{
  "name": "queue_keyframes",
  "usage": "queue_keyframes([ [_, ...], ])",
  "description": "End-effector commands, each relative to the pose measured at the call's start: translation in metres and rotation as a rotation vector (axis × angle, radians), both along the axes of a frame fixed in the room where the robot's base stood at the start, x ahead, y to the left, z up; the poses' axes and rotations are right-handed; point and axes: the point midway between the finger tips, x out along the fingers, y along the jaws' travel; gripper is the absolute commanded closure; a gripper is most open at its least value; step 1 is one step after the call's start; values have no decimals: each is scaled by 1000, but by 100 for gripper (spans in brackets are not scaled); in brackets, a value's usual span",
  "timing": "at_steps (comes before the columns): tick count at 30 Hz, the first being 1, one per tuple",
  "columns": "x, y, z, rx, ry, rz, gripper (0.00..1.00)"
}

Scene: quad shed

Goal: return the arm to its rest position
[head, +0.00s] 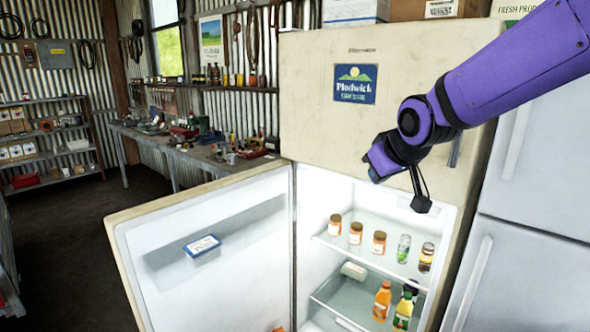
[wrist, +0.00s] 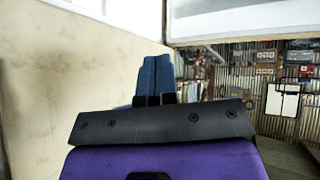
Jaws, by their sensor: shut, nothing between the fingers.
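My purple arm reaches in from the upper right of the head view. My gripper (head: 371,167) is in front of the open fridge (head: 350,115), near the top of its lower compartment. In the wrist view my gripper (wrist: 154,62) shows two blue fingers pressed together, with nothing between them. It touches nothing that I can see. The fridge's cream upper door, with a blue label (head: 355,84), is closed behind the arm.
The lower fridge door (head: 215,260) stands wide open to the left. Jars and bottles stand on the glass shelves (head: 340,245). A second white fridge (head: 545,150) is at right. A cluttered workbench (head: 190,155) lines the back wall; floor at left is clear.

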Motion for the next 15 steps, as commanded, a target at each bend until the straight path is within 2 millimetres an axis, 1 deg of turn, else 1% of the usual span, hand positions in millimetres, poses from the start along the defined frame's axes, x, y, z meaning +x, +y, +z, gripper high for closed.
queue_keyframes([
  [1,-16,-14,9,-1,11,-31,100],
  [5,-56,-45,22,0,58,-107,100],
  [6,-69,-54,25,2,72,-130,100],
  [11,-123,-85,33,17,132,-222,100],
  [15,-171,-107,35,37,184,-297,100],
])
